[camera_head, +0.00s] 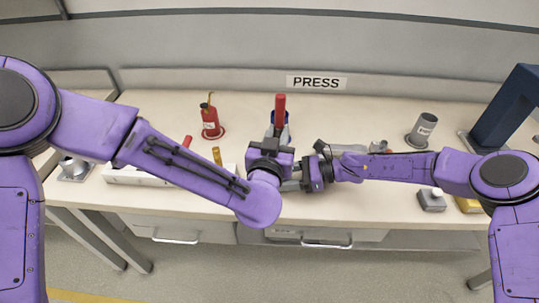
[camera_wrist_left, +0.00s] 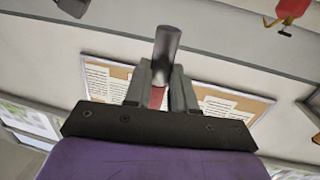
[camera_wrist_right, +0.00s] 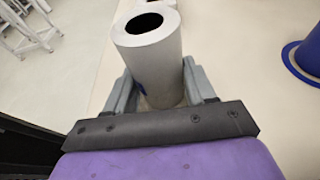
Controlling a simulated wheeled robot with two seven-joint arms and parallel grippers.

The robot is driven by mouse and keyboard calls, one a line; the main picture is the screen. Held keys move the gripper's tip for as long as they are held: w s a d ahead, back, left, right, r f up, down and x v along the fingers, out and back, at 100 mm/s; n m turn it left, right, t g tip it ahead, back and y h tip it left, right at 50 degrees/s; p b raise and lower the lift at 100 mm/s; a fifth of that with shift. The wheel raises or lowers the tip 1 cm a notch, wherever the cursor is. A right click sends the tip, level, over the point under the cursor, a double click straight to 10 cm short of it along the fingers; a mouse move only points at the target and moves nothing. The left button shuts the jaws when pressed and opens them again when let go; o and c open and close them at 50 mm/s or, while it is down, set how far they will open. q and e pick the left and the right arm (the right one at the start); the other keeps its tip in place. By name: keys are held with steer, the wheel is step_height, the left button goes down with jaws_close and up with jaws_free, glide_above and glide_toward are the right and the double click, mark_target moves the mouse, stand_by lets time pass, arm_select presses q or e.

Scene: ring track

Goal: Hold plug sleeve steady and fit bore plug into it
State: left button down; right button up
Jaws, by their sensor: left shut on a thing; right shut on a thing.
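The bore plug has a red handle (camera_head: 280,103) that stands up out of my left gripper (camera_head: 279,132) in the head view. In the left wrist view its dark grey cylinder (camera_wrist_left: 167,45) sticks out past the jaws, which are shut on the red part. My right gripper (camera_wrist_right: 165,90) is shut on the plug sleeve (camera_wrist_right: 158,68), a pale hollow cylinder. Its dark bore is open and empty in the right wrist view. In the head view my left gripper hides most of the sleeve and the plug's grey end.
A blue flanged holder (camera_wrist_right: 309,52) stands beside the sleeve. A red can (camera_head: 210,122) stands at the left and a grey can (camera_head: 422,128) at the right. A navy press (camera_head: 504,108) is at the far right. The bench front edge is close.

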arm_select(q)
steer(key=shift+s+d+r+m+t+h, duration=0.15)
steer(key=shift+d+r+m+t+h, duration=0.15)
steer(key=shift+d+r+h, duration=0.25)
steer(key=shift+a+f, duration=0.2)
steer(key=shift+f, duration=2.85)
steer(key=shift+f, duration=2.35)
steer(key=c, duration=0.9)
jaws_free()
steer(key=shift+o, duration=0.2)
steer(key=shift+s, duration=0.1)
steer(key=v, duration=0.7)
steer(key=shift+s, duration=0.2)
